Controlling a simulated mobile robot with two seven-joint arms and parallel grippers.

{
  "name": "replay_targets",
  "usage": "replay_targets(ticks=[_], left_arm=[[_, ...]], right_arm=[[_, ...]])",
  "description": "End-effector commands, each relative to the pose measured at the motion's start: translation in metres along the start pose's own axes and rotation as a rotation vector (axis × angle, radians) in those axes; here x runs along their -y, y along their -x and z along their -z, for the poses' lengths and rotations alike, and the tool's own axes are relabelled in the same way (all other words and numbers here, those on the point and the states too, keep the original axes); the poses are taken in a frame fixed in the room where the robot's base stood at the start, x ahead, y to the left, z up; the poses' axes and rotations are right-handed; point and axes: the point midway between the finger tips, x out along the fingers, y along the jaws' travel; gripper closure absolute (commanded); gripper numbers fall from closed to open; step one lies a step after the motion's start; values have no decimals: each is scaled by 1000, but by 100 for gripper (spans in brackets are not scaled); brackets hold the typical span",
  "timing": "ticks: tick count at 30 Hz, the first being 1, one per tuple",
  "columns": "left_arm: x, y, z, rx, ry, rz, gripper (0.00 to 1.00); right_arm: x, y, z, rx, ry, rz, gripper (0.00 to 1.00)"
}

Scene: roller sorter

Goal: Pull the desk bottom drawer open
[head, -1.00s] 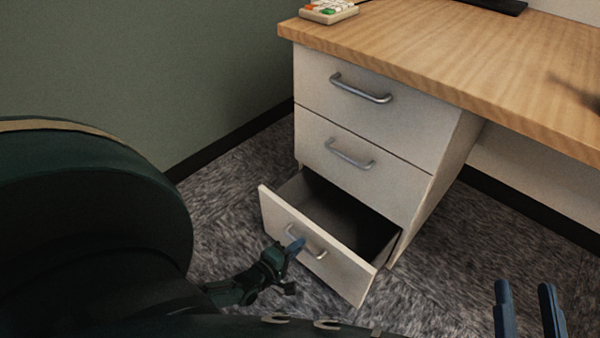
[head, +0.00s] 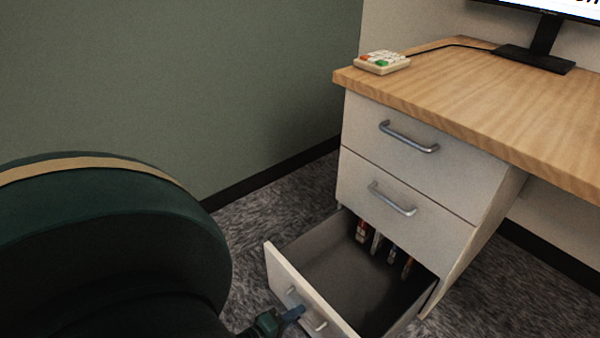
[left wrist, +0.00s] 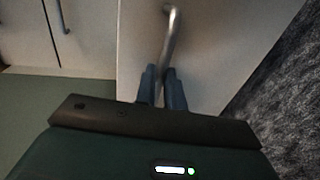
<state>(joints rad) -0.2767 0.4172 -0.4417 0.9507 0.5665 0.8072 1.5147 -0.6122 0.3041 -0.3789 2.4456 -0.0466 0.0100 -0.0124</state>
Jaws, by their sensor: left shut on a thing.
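The desk's bottom drawer (head: 345,280) is pulled well out, and its inside shows. Several small items (head: 383,247) stand at its back, too small to name. The drawer's bar handle (head: 318,322) is on its front panel, and it also shows in the left wrist view (left wrist: 171,32). My left gripper (head: 292,314) is at this handle, shut on it, with the blue fingers (left wrist: 163,88) on either side of the bar in the left wrist view. My right gripper is out of view.
The middle drawer (head: 400,195) and top drawer (head: 420,140) are closed. On the wooden desktop (head: 470,100) are a small box with coloured pieces (head: 382,62) and a monitor stand (head: 535,58). Carpet (head: 262,215) is clear left of the desk, up to the green wall (head: 200,90).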

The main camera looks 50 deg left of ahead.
Motion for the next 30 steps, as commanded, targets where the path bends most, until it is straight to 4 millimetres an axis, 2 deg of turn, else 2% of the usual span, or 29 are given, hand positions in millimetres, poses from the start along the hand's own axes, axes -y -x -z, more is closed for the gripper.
replay_targets(ticks=[11,12,20,26,30], left_arm=[[0,2,-1,2,1,-1,100],[0,2,-1,2,1,-1,89],[0,1,-1,1,1,0,68],[0,1,0,1,0,0,68],[-10,4,0,1,1,-1,68]], right_arm=[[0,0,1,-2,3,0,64],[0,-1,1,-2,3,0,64],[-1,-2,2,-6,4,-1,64],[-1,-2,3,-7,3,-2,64],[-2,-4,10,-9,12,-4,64]])
